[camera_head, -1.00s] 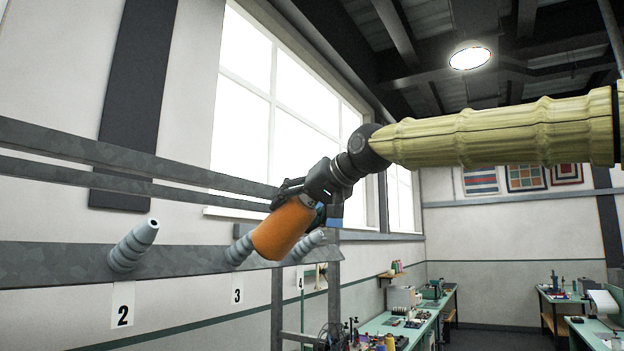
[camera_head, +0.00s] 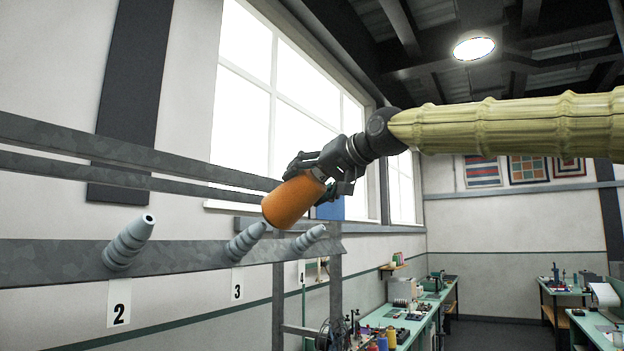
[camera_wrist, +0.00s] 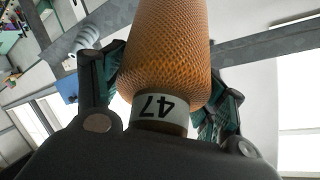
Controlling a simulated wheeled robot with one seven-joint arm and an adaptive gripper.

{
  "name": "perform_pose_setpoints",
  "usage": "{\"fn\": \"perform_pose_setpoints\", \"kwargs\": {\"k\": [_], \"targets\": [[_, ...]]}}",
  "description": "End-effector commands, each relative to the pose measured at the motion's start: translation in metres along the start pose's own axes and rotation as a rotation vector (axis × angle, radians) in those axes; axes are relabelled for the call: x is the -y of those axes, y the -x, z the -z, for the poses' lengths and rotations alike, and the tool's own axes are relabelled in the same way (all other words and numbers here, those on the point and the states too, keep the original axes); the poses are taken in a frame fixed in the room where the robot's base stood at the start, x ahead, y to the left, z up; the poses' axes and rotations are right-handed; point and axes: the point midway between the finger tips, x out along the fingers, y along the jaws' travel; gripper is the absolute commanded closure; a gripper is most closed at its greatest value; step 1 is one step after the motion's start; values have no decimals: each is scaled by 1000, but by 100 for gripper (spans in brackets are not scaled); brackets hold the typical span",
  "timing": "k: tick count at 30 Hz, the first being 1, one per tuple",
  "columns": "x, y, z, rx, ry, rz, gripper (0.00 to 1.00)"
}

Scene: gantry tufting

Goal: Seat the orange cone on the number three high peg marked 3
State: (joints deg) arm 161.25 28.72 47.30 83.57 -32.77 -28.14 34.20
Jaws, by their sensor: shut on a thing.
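The orange cone (camera_head: 292,203) is held in my gripper (camera_head: 318,178), tilted, with its far end pointing down and left. In the wrist view the cone (camera_wrist: 165,55) sits between both fingers of my gripper (camera_wrist: 165,90), and a white band marked 47 shows at its near end. The number three peg (camera_head: 245,241) is a grey ribbed peg slanting up from the rail, above the label 3 (camera_head: 237,283). The cone's lower end appears just above and right of that peg's tip in the head view. I cannot tell the depth gap between them.
Peg two (camera_head: 128,243) stands bare at the left, above its label 2 (camera_head: 119,302). Peg four (camera_head: 310,238) is bare at the right, near its label 4 (camera_head: 301,272). The metal rail (camera_head: 50,262) carries the pegs. Two more bars (camera_head: 60,135) run above it.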

Motion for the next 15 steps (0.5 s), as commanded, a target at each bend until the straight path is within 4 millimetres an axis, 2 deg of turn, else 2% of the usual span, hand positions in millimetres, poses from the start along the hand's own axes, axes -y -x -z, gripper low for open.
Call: {"fn": "perform_pose_setpoints", "kwargs": {"k": [15], "targets": [[1, -22, -10, 0, 0, 1, 71]]}}
